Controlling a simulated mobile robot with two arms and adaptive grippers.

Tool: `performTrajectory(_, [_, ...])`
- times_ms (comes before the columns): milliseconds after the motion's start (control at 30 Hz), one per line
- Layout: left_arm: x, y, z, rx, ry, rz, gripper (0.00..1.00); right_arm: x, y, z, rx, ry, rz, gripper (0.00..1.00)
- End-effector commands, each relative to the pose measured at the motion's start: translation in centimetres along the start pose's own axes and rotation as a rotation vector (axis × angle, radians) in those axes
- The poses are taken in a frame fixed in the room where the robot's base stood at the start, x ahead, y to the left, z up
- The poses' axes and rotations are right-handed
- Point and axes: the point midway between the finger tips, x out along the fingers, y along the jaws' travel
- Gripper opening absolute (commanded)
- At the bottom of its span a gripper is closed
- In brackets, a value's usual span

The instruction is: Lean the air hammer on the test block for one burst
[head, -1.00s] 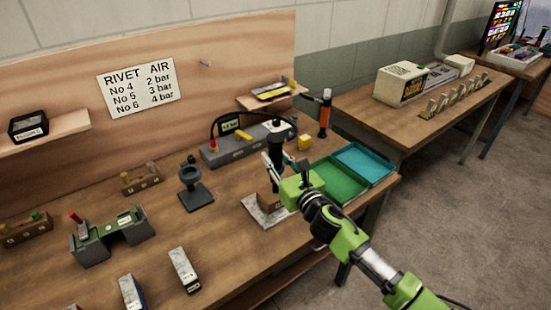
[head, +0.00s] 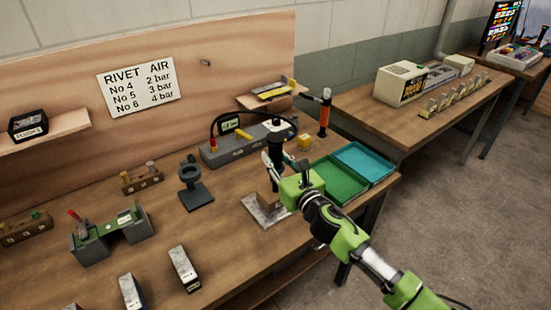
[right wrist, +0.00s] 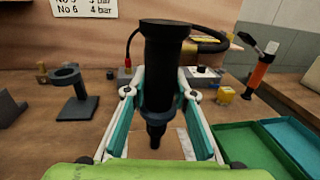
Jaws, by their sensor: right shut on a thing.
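The black air hammer (right wrist: 165,65) stands upright in my right gripper, its narrow nose pointing down. It also shows in the head view (head: 277,150). My right gripper (head: 276,172) is shut around its body. The test block, a brown block (head: 266,199) on a pale plate (head: 258,212), lies under the hammer, partly hidden by the gripper. In the right wrist view the nose is over the brown block, but I cannot tell if they touch. My left gripper is out of view.
Green (head: 338,182) and blue trays (head: 364,161) lie right of the block. A grey air unit (head: 235,150) with a hose stands behind. A dark ring stand (head: 195,188) is to the left. The bench between stand and plate is clear.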

Motion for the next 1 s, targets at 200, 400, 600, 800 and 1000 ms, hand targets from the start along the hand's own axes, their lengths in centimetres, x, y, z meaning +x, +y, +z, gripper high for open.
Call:
performTrajectory(200, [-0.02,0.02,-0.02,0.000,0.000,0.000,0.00,-0.02,0.05,-0.13,0.001,0.002,0.001,0.00])
performTrajectory(400, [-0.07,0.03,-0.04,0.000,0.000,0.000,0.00,-0.05,0.06,-0.27,0.002,0.005,0.001,0.00])
performTrajectory(600, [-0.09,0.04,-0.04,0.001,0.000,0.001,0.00,-0.07,0.08,-0.44,0.002,0.007,0.001,0.00])
performTrajectory(800, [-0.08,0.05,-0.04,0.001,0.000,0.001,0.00,-0.10,0.08,-0.58,0.003,0.009,0.001,0.00])
performTrajectory(1000, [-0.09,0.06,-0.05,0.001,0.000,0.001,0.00,-0.12,0.09,-0.67,0.003,0.011,0.000,0.00])
